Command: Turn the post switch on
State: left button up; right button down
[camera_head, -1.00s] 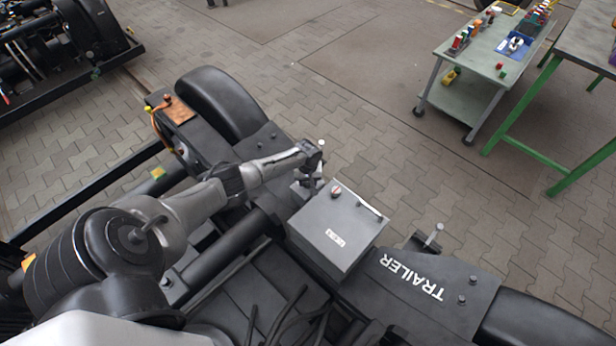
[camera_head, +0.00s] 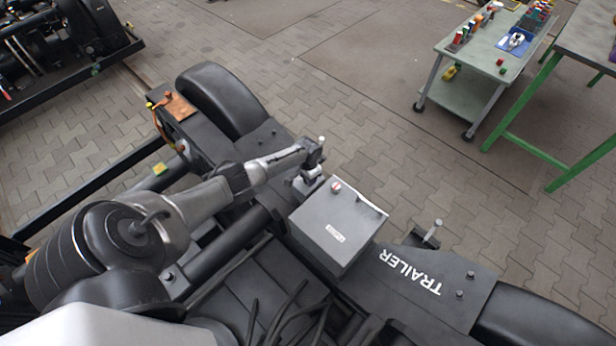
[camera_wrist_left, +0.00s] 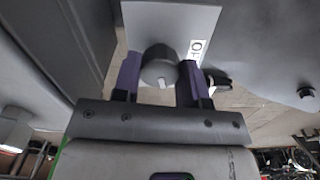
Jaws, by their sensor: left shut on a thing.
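In the left wrist view the post switch is a light grey plate (camera_wrist_left: 165,22) with a round dark grey knob (camera_wrist_left: 158,62) and a white label (camera_wrist_left: 197,48) marked "O" beside it. The knob has a pale mark at its lower edge. My left gripper (camera_wrist_left: 160,84) is shut on the knob, with a purple-and-dark finger at each side of it. In the head view my left gripper (camera_head: 311,165) is beside the far left corner of a grey box, and the switch is mostly hidden there. My right gripper is not in view.
The grey box (camera_head: 335,228) with a red-and-white button sits on the dark bogie frame marked "TRAILER" (camera_head: 420,290). Black wheels (camera_head: 222,100) stand at its ends. A small-parts trolley (camera_head: 480,60) and a green-legged table (camera_head: 590,40) are at the upper right. Paved floor between is clear.

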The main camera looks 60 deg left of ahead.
pick_arm(q)
jog(key=shift+m, duration=1.5)
jog(key=o, duration=0.9)
notch_tip(320, 180, up, 14)
jog(key=p, duration=0.5)
jog(key=shift+f+p, duration=0.1)
jog(key=shift+p, duration=0.3)
